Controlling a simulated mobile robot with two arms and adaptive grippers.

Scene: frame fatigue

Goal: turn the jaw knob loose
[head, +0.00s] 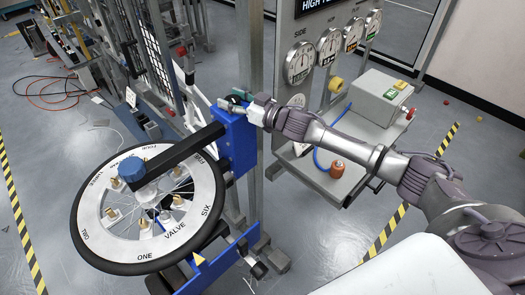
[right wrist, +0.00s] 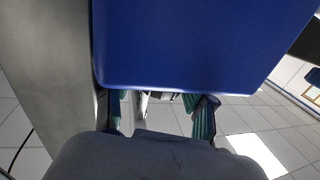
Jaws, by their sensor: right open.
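My right gripper (head: 232,105) is at the top of the blue clamp block (head: 236,140), which sits on a grey post beside the wheel. In the right wrist view, the right gripper (right wrist: 160,110) has its two green-padded fingers spread apart, and the blue block (right wrist: 185,45) fills the top of the picture. I cannot make out a jaw knob for certain between the fingers; the gripper and block hide that spot. A black arm (head: 180,155) runs from the block over the wheel and carries a blue round knob (head: 132,168). My left gripper is not in view.
The spoked wheel (head: 152,246) with a labelled white disc lies below the black arm. A gauge panel (head: 325,25) and a grey control box (head: 382,97) stand behind my right arm. Racks and an orange cable (head: 50,92) are at the back left. Striped tape marks the floor.

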